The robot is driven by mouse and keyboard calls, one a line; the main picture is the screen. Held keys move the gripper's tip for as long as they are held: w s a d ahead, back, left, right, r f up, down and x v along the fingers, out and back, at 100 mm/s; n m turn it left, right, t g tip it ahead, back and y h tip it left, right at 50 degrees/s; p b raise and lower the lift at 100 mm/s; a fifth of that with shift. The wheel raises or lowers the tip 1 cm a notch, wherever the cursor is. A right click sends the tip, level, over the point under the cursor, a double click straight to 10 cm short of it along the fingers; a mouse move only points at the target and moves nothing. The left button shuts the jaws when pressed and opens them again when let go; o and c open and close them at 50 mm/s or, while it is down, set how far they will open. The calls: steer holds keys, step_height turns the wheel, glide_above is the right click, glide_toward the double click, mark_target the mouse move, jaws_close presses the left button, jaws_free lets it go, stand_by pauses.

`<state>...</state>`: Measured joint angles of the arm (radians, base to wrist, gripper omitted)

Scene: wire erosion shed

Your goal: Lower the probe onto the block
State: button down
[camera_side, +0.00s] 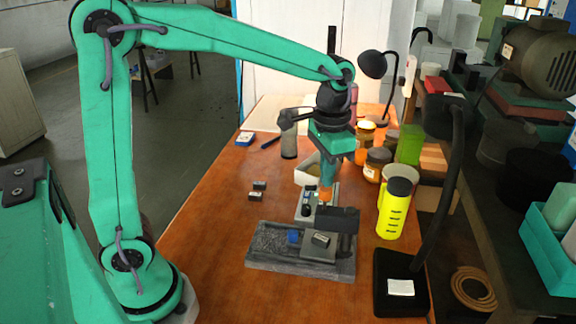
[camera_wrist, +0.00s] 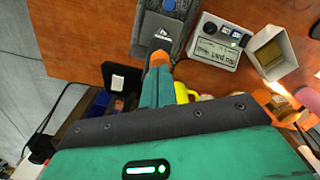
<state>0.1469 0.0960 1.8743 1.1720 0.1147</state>
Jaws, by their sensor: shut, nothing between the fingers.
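My gripper (camera_side: 325,194) points down, its teal fingers shut with orange tips together and nothing between them. The tips are just above or at the dark head of a probe stand (camera_side: 338,217); I cannot tell whether they touch. In the wrist view the gripper (camera_wrist: 158,60) overlaps the near end of the dark stand head (camera_wrist: 149,30). The stand rises from a grey, speckled base plate (camera_side: 275,260).
A grey readout unit (camera_wrist: 217,45) with a lit display stands beside the stand, next to an open pale box (camera_wrist: 273,50). A yellow bottle (camera_side: 394,208), jars (camera_side: 376,164) and a black lamp (camera_side: 400,280) crowd the right.

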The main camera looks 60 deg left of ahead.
steer(key=shift+f, duration=0.85)
stand_by(0.4)
steer(key=shift+r, duration=3.5)
steer(key=shift+s, duration=0.1)
steer(key=shift+s+a+r, duration=0.25)
steer(key=shift+s, duration=0.25)
steer(key=s+a+f+n+t, duration=0.1)
steer(key=s+a+t, duration=0.1)
steer(key=s, duration=0.5)
steer(key=s+a+f+n+t, duration=0.1)
steer(key=s+a+n+t, duration=0.1)
steer(key=s, duration=0.5)
steer(key=shift+s+a+f+t, duration=0.35)
steer(key=shift+a+t, duration=0.2)
steer(key=shift+t, duration=0.25)
